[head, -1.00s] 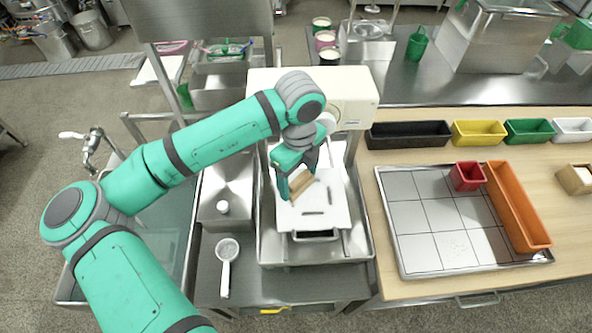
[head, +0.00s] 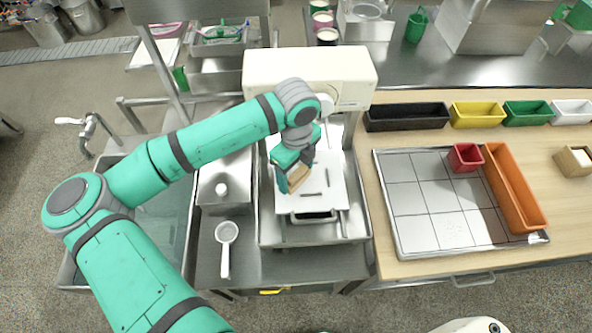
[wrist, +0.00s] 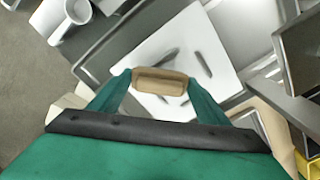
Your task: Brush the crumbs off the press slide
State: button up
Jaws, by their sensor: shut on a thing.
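My gripper (head: 297,174) is shut on a tan wooden-backed brush (head: 301,178). In the wrist view the brush back (wrist: 160,80) sits between the two green fingers; its bristles are hidden. The brush is over the left part of the white press slide (head: 337,203); I cannot tell whether it touches. The slide also shows in the wrist view (wrist: 222,75). Several dark elongated marks lie on it, and I cannot tell whether they are slots or crumbs. No separate small crumbs can be made out on it.
The cream press head (head: 275,75) stands just behind the slide. A white-handled strainer (head: 226,235) lies left of the metal tray. To the right, a tiled tray (head: 410,235) holds a red bin (head: 465,157) and an orange bin (head: 513,190).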

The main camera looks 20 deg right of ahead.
jog(key=shift+f, duration=0.75)
dwell(0.5)
jog(key=shift+s+d, duration=0.35)
jog(key=shift+d, duration=0.95)
jog(key=shift+s+d, duration=0.4)
jog(key=shift+d, duration=0.85)
jog(key=shift+s+d, duration=0.35)
jog(key=shift+d, duration=0.95)
jog(key=shift+a, duration=0.15)
